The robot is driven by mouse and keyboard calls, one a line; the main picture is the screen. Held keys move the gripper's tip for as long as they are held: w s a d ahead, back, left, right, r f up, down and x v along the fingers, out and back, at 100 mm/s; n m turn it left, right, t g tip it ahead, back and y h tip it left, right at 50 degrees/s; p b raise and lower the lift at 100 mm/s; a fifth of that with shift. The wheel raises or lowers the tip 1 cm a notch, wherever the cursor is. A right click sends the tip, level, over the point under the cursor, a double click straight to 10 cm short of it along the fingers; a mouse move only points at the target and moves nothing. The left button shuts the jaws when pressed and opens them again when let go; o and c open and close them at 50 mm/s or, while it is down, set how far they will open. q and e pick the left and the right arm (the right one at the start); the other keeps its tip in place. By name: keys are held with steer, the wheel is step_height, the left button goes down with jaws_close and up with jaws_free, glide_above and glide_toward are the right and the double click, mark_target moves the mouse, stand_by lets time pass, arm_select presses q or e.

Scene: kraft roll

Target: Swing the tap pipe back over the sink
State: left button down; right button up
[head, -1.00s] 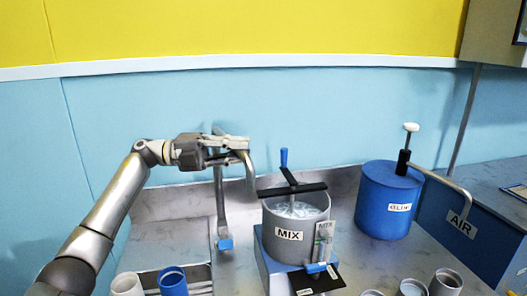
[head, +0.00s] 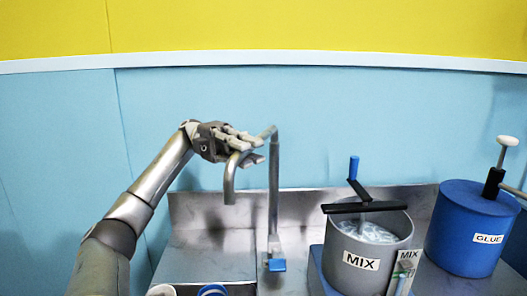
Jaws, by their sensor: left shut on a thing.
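The tap has an upright grey post (head: 274,195) with a blue lever at its foot. Its bent pipe (head: 230,182) runs from the post top to the left and toward me, its end hanging down. My left gripper (head: 252,148) is shut on the pipe between the post and the bend. The grey metal sink area (head: 205,262) lies left of the post, below the pipe end. How exactly the end lines up with the basin cannot be told from this view. My right gripper is not in view.
A grey MIX pot (head: 340,262) with a black crossbar and blue-handled crank stands right of the tap. A blue GLUE drum (head: 462,235) with a pump stands further right. Rims of a white cup (head: 161,290) and a blue cup (head: 212,290) show at the bottom edge.

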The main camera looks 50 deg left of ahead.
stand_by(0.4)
arm_select(q)
steer(key=c, duration=1.4)
jaws_free()
steer(key=shift+a, duration=0.1)
steer(key=shift+o, duration=0.2)
steer(key=shift+r, duration=0.1)
